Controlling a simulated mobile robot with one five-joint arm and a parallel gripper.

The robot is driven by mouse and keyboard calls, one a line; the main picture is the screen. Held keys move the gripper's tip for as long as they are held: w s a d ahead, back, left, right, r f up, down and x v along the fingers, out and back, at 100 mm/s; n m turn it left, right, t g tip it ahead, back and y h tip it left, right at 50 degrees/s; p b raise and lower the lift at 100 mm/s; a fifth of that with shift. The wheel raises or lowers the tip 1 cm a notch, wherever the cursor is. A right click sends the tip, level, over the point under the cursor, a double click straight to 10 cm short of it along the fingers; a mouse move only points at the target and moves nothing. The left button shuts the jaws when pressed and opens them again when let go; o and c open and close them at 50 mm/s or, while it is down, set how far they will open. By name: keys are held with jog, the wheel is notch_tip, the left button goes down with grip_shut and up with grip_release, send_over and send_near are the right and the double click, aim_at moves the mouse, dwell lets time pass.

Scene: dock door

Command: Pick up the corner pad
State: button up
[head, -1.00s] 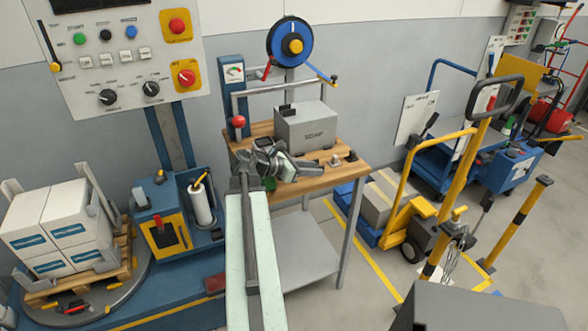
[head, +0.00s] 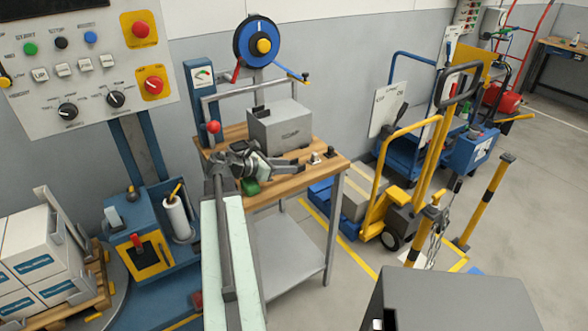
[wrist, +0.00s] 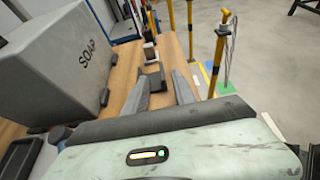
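A small dark angled piece (wrist: 153,77), which looks like the corner pad, lies on the wooden bench top in the wrist view. It is ahead of my gripper, about between the lines of the two fingers. My gripper (wrist: 161,84) is open, with its two grey fingers apart and nothing held between them. In the head view my gripper (head: 297,164) is low over the bench's front right part, in front of the grey box. I cannot clearly make out the dark piece in that view.
The grey SOAP box (wrist: 65,60) stands close on the left of my gripper. Small fittings (head: 316,158) stand near the right end of the wooden bench (head: 285,185). A yellow-handled trolley (head: 385,190) is to the right.

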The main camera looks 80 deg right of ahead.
jog(key=b+x, duration=0.1)
jog(key=x, duration=0.3)
jog(key=shift+s+d+f, duration=0.1)
jog(key=shift+s, duration=0.25)
grip_shut()
notch_tip(320, 180, up, 10)
jog(key=p, duration=1)
jog(key=shift+r, duration=0.2)
